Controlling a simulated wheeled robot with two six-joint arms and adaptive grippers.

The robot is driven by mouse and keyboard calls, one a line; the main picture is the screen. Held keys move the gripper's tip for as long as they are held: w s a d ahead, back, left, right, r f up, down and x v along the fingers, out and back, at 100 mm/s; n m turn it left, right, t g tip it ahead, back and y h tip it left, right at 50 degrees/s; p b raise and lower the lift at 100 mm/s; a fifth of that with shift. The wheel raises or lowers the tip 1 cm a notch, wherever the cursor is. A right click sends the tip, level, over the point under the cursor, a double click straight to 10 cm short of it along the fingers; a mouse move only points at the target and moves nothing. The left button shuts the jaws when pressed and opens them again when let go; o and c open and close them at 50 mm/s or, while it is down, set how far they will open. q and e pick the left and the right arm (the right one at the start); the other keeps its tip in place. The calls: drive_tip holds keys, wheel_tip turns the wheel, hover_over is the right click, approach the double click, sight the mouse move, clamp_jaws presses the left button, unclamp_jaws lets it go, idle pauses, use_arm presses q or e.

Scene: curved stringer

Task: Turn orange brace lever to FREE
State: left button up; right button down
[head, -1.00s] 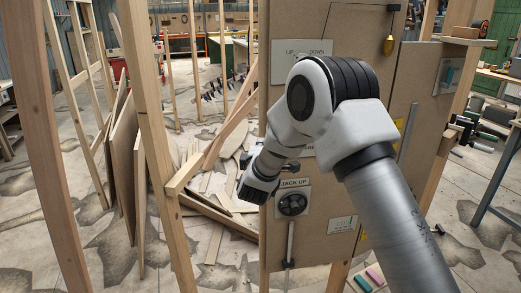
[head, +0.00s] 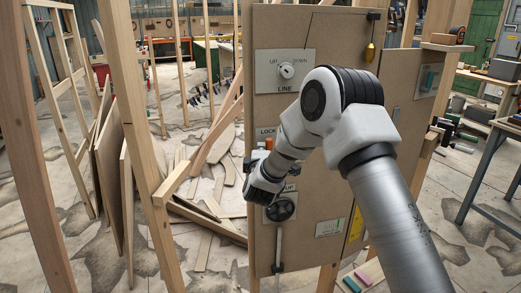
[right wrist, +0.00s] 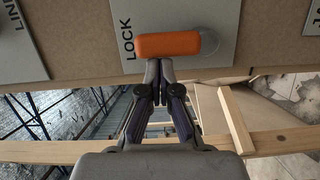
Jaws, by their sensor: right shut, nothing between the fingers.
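The orange brace lever (right wrist: 168,44) lies across a grey plate marked LOCK (right wrist: 130,30) in the right wrist view. Its rounded bar points left, toward the LOCK word. No FREE marking shows. In the head view only a small orange bit (head: 269,143) of it shows beside my right arm. My right gripper (right wrist: 159,66) is shut and empty, its fingertips just below the lever in the right wrist view; I cannot tell whether they touch it. In the head view the right gripper (head: 262,192) is seen from behind, over the panel's left edge. My left gripper is not in view.
The brown panel (head: 350,200) also carries a LINE knob (head: 287,71), a black jack wheel (head: 281,209) below my gripper and a hanging brass weight (head: 370,52). Wooden studs (head: 137,120) stand to the left. Loose boards (head: 205,225) lie on the floor.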

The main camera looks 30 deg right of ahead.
drive_tip(key=shift+d+r+m, duration=0.1)
drive_tip(key=shift+r+m, duration=0.05)
drive_tip(key=shift+m, duration=0.25)
drive_tip(key=s+d+f+m+y, duration=0.2)
drive_tip(key=d+m+y, duration=0.2)
drive_tip(key=m, duration=0.9)
drive_tip(key=d, duration=0.3)
drive_tip(key=shift+s+g+y, duration=0.3)
drive_tip(key=shift+s, duration=0.05)
idle(0.5)
